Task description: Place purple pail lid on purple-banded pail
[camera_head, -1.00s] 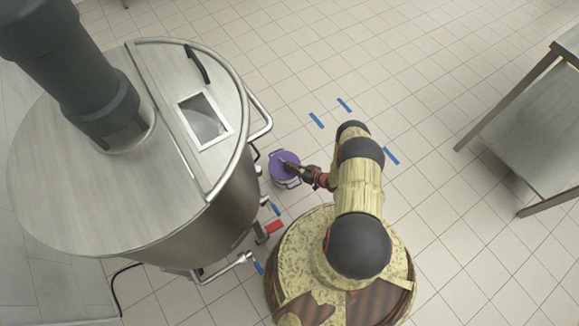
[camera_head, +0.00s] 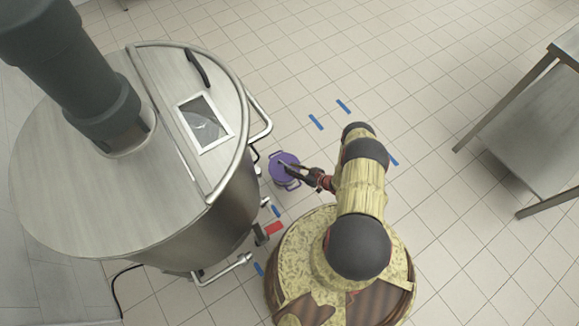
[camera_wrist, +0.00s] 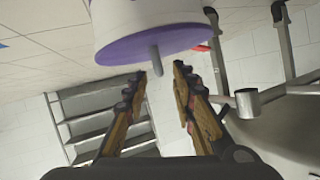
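The purple lid (camera_head: 281,160) lies on top of the purple-banded pail (camera_head: 285,183), which stands on the floor beside the large steel vessel. In the wrist view the white pail (camera_wrist: 150,20) appears upside down at the top, with the purple lid (camera_wrist: 140,46) seated on it. A grey peg-like handle (camera_wrist: 154,52) sticks out of the lid. My gripper (camera_wrist: 160,72) is open, with its fingers apart on either side of the handle's end. No finger visibly presses on the handle. My gripper (camera_head: 291,170) also shows at the lid's right side in the head view.
The large steel vessel (camera_head: 90,200) with its pipe rail (camera_head: 263,125) stands close to the pail's left. A red pedal-like part (camera_head: 274,228) is below the pail. Blue floor marks (camera_head: 315,122) lie above. A steel table (camera_head: 530,120) is far right; open floor lies between.

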